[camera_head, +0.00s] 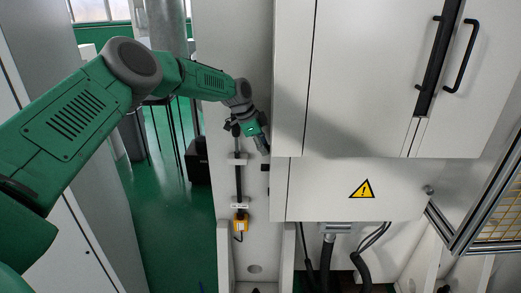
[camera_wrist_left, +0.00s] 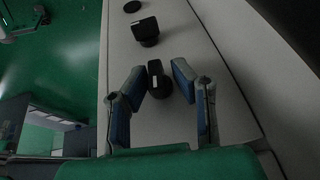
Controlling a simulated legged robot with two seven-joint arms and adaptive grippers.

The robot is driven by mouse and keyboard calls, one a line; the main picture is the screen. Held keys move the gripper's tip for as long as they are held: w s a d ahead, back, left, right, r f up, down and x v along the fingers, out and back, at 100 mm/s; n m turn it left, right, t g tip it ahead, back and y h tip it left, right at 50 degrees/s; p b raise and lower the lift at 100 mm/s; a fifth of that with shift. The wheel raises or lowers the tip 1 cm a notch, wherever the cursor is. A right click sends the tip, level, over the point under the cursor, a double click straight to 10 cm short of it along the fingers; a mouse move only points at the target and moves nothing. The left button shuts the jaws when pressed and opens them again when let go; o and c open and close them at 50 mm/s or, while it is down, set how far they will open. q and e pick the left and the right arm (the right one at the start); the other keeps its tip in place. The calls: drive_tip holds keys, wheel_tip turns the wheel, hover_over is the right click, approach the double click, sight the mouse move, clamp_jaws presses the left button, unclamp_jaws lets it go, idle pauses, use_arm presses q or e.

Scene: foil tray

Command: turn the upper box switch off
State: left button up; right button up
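My left gripper (camera_head: 262,143) reaches down to the narrow pale panel left of the cabinet. In the left wrist view, its two blue-padded fingers (camera_wrist_left: 150,90) are apart. A small black box switch (camera_wrist_left: 157,78) with a white mark sits between the fingertips, with gaps visible on both sides; it appears to be the upper one. Another black box switch (camera_wrist_left: 146,31) is mounted farther along the same panel. In the head view a dark switch (camera_head: 265,167) shows just below the gripper. The on or off position is too small to tell. My right gripper is out of view.
A large white cabinet (camera_head: 365,75) with black handles stands right of the gripper, close to it. A warning triangle (camera_head: 362,189) marks the lower cabinet. Green floor (camera_head: 180,235) is open at left.

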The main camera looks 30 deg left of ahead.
use_arm(q)
drive_tip(key=shift+w+d, duration=0.1)
drive_tip(key=shift+d, duration=0.1)
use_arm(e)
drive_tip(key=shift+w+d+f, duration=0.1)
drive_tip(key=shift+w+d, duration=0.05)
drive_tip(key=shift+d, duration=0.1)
use_arm(q)
drive_tip(key=shift+a+r, duration=0.2)
drive_tip(key=shift+r, duration=0.2)
drive_tip(key=v, duration=1.1)
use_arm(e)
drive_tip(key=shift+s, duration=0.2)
